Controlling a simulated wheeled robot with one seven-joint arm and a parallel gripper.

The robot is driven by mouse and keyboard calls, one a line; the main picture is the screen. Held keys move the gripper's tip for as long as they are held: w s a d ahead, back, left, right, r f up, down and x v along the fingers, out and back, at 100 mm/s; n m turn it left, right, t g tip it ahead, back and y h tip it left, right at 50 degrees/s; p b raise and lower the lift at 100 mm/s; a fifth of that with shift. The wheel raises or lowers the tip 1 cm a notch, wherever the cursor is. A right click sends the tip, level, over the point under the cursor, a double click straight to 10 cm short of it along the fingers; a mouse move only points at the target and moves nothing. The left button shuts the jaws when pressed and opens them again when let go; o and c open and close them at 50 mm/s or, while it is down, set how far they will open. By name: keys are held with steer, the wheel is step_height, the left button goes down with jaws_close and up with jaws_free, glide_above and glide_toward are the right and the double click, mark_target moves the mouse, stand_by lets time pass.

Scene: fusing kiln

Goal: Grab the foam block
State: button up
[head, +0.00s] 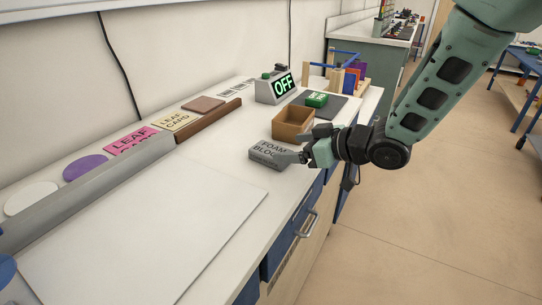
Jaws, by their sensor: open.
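The foam block (268,153) is a grey block with "FOAM BLOCK" lettered on its top. It lies on the white counter (226,182) near the front edge, in the head view. My gripper (303,154) is at the block's right end, with its fingers pointing left toward it. The fingers are small here and partly overlap the block's right end. I cannot tell whether they touch it. The gripper is open.
A brown open box (293,137) stands just behind the block. A green block (317,99) lies on a dark mat (338,107), and an OFF display (276,88) stands farther back. Cards and discs line the wall. A large white sheet (140,230) lies at front left.

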mark_target(274, 151)
steer(key=shift+f+x, duration=0.15)
steer(key=shift+x, duration=1.6)
steer(key=shift+f+x, duration=0.2)
steer(key=shift+x, duration=1.5)
steer(key=shift+s, duration=0.2)
steer(key=c, duration=1)
